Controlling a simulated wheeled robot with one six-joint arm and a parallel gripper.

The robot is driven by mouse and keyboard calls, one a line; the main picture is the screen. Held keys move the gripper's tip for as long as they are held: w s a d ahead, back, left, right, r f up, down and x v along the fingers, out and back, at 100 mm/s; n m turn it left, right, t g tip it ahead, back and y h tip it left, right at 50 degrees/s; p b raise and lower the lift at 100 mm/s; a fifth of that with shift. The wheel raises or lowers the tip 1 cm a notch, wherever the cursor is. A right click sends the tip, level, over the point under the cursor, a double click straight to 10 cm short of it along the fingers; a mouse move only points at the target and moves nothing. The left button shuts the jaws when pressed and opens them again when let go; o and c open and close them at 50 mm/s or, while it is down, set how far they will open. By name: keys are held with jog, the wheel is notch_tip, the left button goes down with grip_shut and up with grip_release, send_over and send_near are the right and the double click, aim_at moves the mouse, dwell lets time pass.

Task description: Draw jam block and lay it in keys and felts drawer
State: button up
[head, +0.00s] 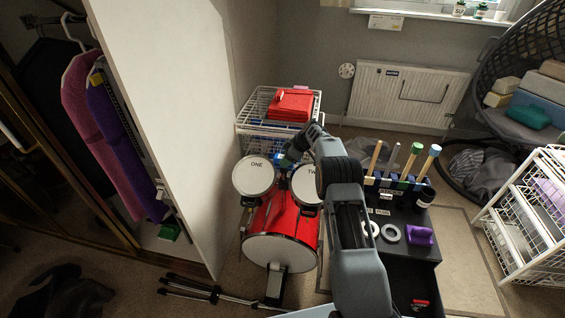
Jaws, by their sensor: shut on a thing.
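My gripper (284,160) is at the end of my arm, just above and between the two small drums, in front of the white wire basket unit. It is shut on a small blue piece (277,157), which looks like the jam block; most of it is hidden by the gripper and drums. A dark cabinet (404,236) stands right of my arm. Its open drawer (398,280) shows a dark interior with a small red item (420,304) in it. The drawer's label is not readable here, and my arm hides its left part.
A red drum set (283,225) with white heads stands left of my arm. The wire basket unit (250,128) has a red case (291,104) on top. Sticks, rings and a purple block (420,235) crowd the cabinet top. A black stand (215,293) lies on the floor.

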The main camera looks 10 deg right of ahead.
jog(key=shift+r, duration=0.75)
dwell(0.4)
jog(key=shift+r, duration=1.8)
